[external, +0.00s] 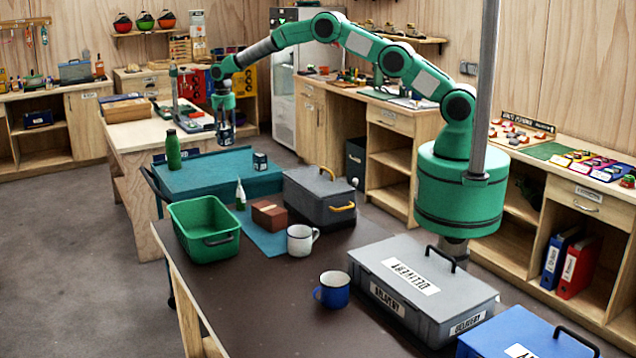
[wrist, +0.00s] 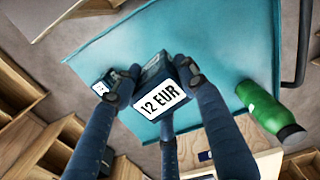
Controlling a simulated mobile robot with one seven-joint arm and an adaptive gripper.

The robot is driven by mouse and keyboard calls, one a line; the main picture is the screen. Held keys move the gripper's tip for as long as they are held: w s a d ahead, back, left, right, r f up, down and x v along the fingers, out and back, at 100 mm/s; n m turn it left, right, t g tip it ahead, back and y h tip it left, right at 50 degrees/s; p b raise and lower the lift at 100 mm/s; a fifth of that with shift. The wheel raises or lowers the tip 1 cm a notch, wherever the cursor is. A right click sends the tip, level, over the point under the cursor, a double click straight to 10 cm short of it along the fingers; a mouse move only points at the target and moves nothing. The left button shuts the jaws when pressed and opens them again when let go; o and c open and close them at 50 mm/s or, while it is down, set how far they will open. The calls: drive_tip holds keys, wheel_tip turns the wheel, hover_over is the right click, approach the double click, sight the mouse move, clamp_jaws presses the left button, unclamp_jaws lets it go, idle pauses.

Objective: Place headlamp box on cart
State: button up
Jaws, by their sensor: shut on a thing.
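A dark blue box with a white "12 EUR" label (wrist: 164,100) is held between the fingers of my gripper (wrist: 158,80) in the wrist view. In the external view my gripper (external: 225,128) hangs fingers-down above the teal-topped cart (external: 205,181), and the held box is small and partly hidden by the fingers. The cart top also fills much of the wrist view (wrist: 225,45). The held box appears above the cart top, apart from it. I cannot read whether it is labelled as a headlamp.
A green bottle (external: 173,150) stands at the cart's left back; it also shows in the wrist view (wrist: 268,110). A small dark labelled item (external: 260,161) sits at the cart's right. The cart's middle is clear. A dark table with a green bin (external: 204,212) is in front.

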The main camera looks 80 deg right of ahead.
drive_tip(key=s+d+m, duration=0.3)
drive_tip(key=d, duration=1.6)
drive_tip(key=shift+s+a+f, duration=0.1)
drive_tip(key=shift+f, duration=1.15)
drive_tip(key=shift+a+f, duration=0.1)
drive_tip(key=shift+f, duration=1.15)
drive_tip(key=shift+f, duration=3.1)
drive_tip(key=shift+f, duration=1.85)
drive_tip(key=shift+f, duration=0.15)
